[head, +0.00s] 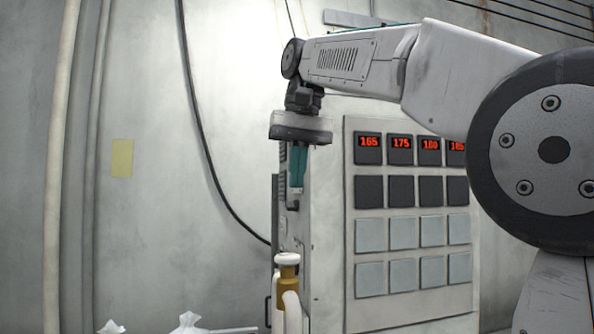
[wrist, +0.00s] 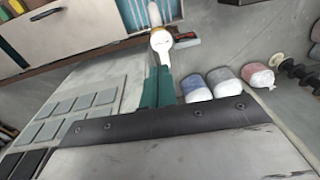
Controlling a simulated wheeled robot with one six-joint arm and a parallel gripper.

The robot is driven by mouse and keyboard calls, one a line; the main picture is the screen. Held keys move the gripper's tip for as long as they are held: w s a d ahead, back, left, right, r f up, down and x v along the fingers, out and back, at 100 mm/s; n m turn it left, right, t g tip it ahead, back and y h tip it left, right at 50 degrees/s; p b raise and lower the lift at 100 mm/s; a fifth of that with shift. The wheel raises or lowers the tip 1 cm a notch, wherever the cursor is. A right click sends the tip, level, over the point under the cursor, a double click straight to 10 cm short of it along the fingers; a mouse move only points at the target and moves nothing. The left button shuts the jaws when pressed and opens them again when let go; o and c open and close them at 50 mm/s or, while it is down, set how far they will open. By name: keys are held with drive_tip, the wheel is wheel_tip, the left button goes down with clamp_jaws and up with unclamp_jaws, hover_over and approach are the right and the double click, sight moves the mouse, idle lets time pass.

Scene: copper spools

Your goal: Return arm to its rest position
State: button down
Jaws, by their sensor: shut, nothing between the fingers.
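My gripper (head: 296,186) hangs from my raised arm in the head view, pointing down with its teal fingers together and nothing between them. It is above a white-capped post with a brass-coloured collar (head: 289,285), with a clear gap between them. In the wrist view my gripper (wrist: 160,72) is seen from above as a teal finger shape. The white rounded top of a post (wrist: 161,40) shows just past the fingertips. No copper spool can be made out for certain in either view.
A panel (head: 345,240) with red number displays and square buttons stands close behind my gripper. A dark cable (head: 203,130) hangs on the wall to the left. Several wrapped bundles (wrist: 224,80) lie right of my gripper in the wrist view. Open space lies left of my arm.

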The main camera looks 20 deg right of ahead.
drive_tip(key=shift+r, duration=0.25)
idle(0.3)
drive_tip(key=s+f, duration=0.8)
drive_tip(key=f, duration=0.4)
drive_tip(key=s+d+f+n, duration=0.1)
drive_tip(key=s+f, duration=0.7)
drive_tip(key=f, duration=0.4)
drive_tip(key=s+d+f+n, duration=0.1)
drive_tip(key=s+f, duration=0.6)
drive_tip(key=f, duration=0.5)
drive_tip(key=shift+s+f+t+h, duration=0.3)
drive_tip(key=shift+s+f, duration=0.05)
drive_tip(key=shift+s, duration=0.05)
